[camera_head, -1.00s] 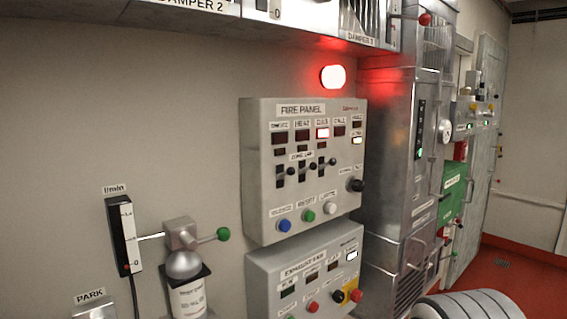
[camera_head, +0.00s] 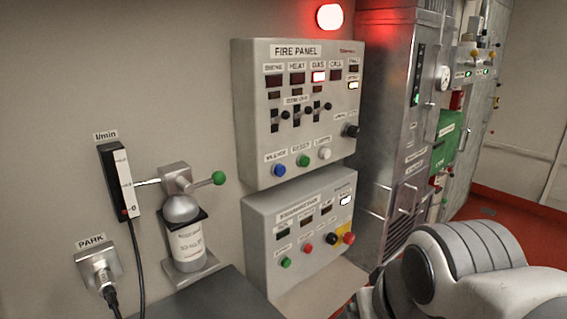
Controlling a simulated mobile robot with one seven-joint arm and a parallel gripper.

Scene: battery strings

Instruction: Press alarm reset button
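The fire panel (camera_head: 345,75) is a grey box on the wall in the middle of the head view. Its lower row has a blue button (camera_head: 280,170), a green button (camera_head: 303,160) labelled RESET, and a white button (camera_head: 324,153). A black knob (camera_head: 351,131) sits to their right. The GAS window (camera_head: 319,77) glows white, and a small lamp at the panel's right edge is lit. My arm shows at the lower right, below and to the right of the panel, apart from it. My gripper is outside the view.
A red alarm lamp (camera_head: 330,16) glows above the panel. A second grey box (camera_head: 262,222) with green, red and black controls hangs directly below. A bottle with a green-knobbed valve (camera_head: 218,178) stands left. Steel cabinets (camera_head: 392,130) stand right.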

